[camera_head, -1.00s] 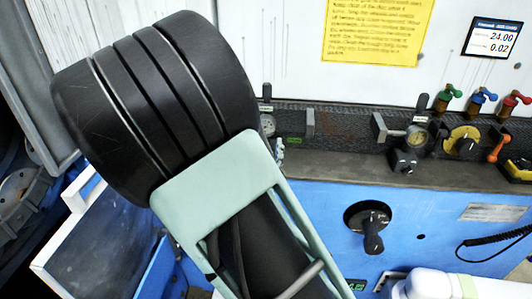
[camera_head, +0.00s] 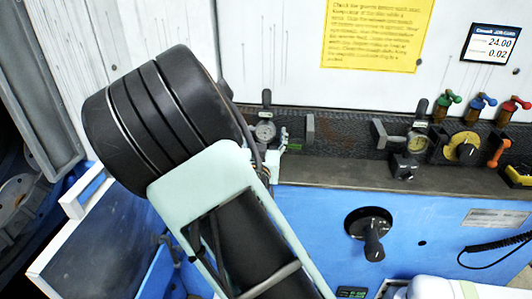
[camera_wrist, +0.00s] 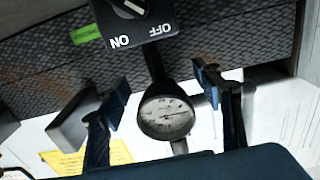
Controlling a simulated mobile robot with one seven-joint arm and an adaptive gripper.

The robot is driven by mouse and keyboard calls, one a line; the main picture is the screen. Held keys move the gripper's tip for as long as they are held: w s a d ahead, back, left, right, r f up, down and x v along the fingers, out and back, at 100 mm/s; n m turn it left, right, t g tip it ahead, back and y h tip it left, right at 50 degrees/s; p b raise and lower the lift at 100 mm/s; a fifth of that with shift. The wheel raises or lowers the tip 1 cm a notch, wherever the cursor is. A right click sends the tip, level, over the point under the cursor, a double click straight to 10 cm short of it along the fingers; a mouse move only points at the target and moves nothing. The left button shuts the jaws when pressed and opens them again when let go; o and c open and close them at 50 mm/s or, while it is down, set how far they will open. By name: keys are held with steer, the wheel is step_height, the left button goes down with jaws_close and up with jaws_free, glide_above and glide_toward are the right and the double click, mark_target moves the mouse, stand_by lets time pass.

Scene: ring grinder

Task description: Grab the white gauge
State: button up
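The white gauge (camera_head: 264,131) is a small round dial with a pale face and dark rim, at the dark panel just right of my arm in the head view. It also shows in the wrist view (camera_wrist: 166,117), where its dark stem runs up toward an ON/OFF switch. My gripper (camera_wrist: 160,80) is open, with one dark blue finger on each side of the gauge. Gaps show between the fingers and the gauge. In the head view my arm hides most of the gripper.
The ON/OFF switch (camera_wrist: 133,12) is close to the gauge's stem. A black rotary handle (camera_head: 370,230) is on the blue front below.

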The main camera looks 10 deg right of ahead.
jaws_close()
steer(key=shift+w+r, duration=0.1)
steer(key=shift+r, duration=0.05)
stand_by(0.4)
steer(key=shift+r, duration=0.15)
